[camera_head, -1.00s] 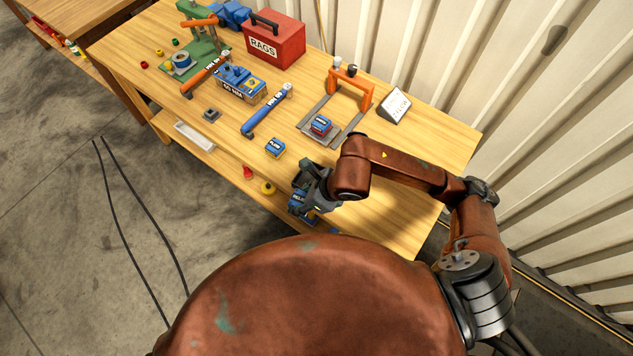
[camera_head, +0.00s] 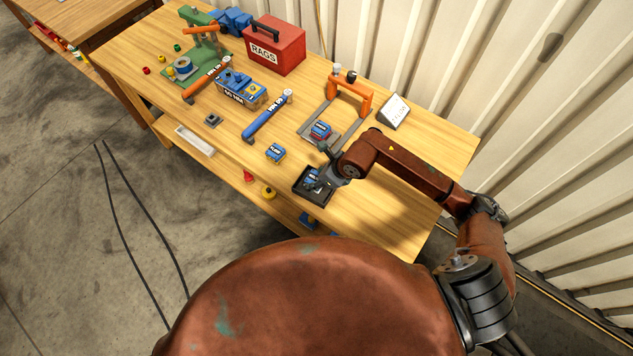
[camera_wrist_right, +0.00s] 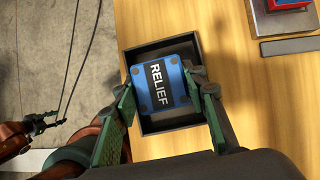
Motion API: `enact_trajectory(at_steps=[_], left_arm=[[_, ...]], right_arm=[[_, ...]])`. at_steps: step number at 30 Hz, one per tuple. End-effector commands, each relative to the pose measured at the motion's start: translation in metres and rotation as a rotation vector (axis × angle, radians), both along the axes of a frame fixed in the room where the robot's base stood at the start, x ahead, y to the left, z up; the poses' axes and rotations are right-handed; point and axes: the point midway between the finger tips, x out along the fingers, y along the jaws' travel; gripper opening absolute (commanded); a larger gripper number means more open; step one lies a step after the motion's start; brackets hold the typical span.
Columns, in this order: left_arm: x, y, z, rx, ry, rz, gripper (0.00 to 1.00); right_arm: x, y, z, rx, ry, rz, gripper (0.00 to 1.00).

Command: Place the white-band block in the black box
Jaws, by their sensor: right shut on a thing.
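A blue block with a black RELIEF label (camera_wrist_right: 160,84) is between the green-padded fingers of my right gripper (camera_wrist_right: 164,98), which is shut on it. A white band on its side cannot be seen from above. The block shows within the outline of the black box (camera_wrist_right: 150,50); whether it touches the floor of the box I cannot tell. In the head view the black box (camera_head: 300,188) sits at the table's front edge, with the held block (camera_head: 312,177) over its interior and my right gripper (camera_head: 321,174) reaching in from the right. My left gripper (camera_wrist_right: 42,121) shows small in the wrist view, its jaws unclear.
Another blue block (camera_head: 275,152) stands left of the box. A red-and-blue block (camera_head: 320,131) sits on a grey plate behind it, near an orange frame (camera_head: 352,92). A blue-handled tool (camera_head: 266,116) and red RAGS box (camera_head: 276,50) lie farther left. Table right of the box is clear.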

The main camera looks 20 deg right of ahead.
Motion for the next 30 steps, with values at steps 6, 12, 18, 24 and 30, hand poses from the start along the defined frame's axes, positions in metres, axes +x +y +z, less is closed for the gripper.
enact_trajectory(at_steps=[6, 12, 18, 24, 30], left_arm=[[0.0, 0.0, 0.001, 0.0, 0.0, 0.0, 0.4], [0.0, 0.0, 0.008, 0.0, 0.0, 0.0, 0.4], [0.0, 0.0, 0.008, 0.0, 0.0, 0.0, 0.4], [0.0, -0.001, 0.007, 0.0, 0.0, 0.0, 0.4], [0.0, -0.001, 0.007, -0.001, 0.001, 0.001, 0.4]], right_arm=[[0.007, -0.005, -0.01, 0.002, -0.001, 0.0, 0.01], [0.006, -0.003, -0.036, 0.005, 0.0, 0.0, 0.01], [0.007, -0.003, -0.039, 0.002, -0.002, 0.002, 0.01], [0.006, -0.004, -0.04, 0.001, 0.0, 0.001, 0.47], [0.006, -0.004, -0.039, 0.001, 0.0, 0.001, 0.47]])
